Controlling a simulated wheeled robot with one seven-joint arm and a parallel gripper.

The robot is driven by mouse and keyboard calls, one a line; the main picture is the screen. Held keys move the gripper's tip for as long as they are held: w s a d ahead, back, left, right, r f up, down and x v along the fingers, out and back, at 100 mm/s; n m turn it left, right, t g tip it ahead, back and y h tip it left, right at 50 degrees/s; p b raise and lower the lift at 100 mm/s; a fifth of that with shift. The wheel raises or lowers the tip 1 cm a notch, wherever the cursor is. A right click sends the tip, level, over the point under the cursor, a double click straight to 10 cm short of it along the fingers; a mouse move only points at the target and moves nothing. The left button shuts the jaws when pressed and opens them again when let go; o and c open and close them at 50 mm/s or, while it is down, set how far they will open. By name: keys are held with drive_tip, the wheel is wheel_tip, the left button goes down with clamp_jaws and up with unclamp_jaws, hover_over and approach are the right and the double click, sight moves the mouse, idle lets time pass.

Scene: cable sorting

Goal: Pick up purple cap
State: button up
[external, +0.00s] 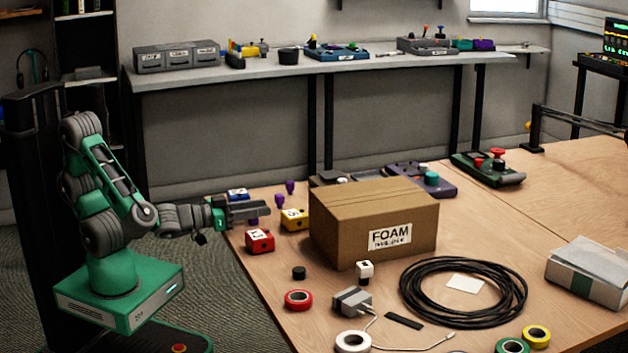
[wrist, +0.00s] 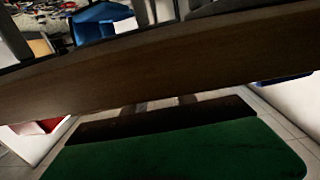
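Small purple pieces stand near the table's left edge in the external view: one purple piece (external: 290,187) at the back, another purple piece (external: 280,201) just in front of it, and a partly hidden purple bit (external: 253,220) under my fingers. I cannot tell which is the cap. My gripper (external: 266,208) reaches in from the left, level, over the table's left edge, just left of the purple pieces. Its fingers look empty, but their gap is not clear. No purple piece can be made out in the wrist view, where the table's edge (wrist: 160,70) fills the middle.
Blue (external: 238,195), yellow (external: 294,219) and red (external: 260,241) blocks stand around my gripper. A large cardboard FOAM box (external: 345,235) blocks the room to the right. A black cable coil (external: 408,290), tape rolls and an adapter (external: 352,301) lie in front.

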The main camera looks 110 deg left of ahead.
drive_tip(key=shift+x, duration=1.15)
drive_tip(key=shift+c, duration=0.2)
clamp_jaws()
drive_tip(key=shift+o, duration=0.2)
unclamp_jaws()
idle(0.3)
